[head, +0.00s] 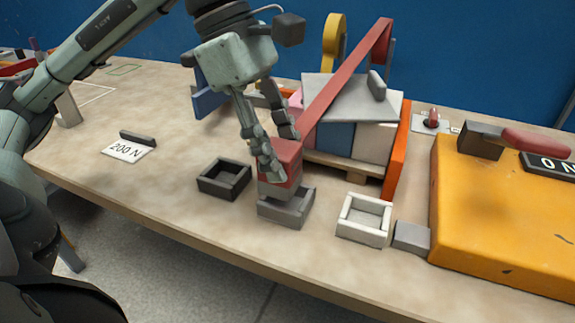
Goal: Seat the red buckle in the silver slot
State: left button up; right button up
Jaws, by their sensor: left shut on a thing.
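The red buckle (291,170) is a blocky red piece with a grey lower part, at the middle of the head view. My left gripper (279,152) reaches down from above and is shut on it. The buckle is roughly upright, directly over the silver slot (288,213), a grey open-topped square box near the table's front edge. The buckle's lower part overlaps the slot's back wall in the picture; I cannot tell whether it is inside or just above. A red strap (345,72) runs from the buckle up to the right. My right gripper is not in view.
A black slot (224,178) stands to the left and a white slot (364,219) to the right. Behind is a strapped load of boxes (334,140) with an orange side panel (397,150). A yellow block (500,210) fills the right. A "200 N" card (124,150) lies left.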

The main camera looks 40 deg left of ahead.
aim_at(287, 173)
pick_arm(q)
jog(key=shift+w+f, duration=0.45)
jog(key=shift+w, duration=0.3)
notch_tip(287, 173, down, 4)
jog(key=shift+r+b, duration=0.25)
jog(key=shift+b, duration=0.05)
jog(key=shift+f, duration=0.25)
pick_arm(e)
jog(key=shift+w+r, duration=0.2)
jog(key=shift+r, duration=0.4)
pick_arm(q)
jog(key=shift+f, duration=0.1)
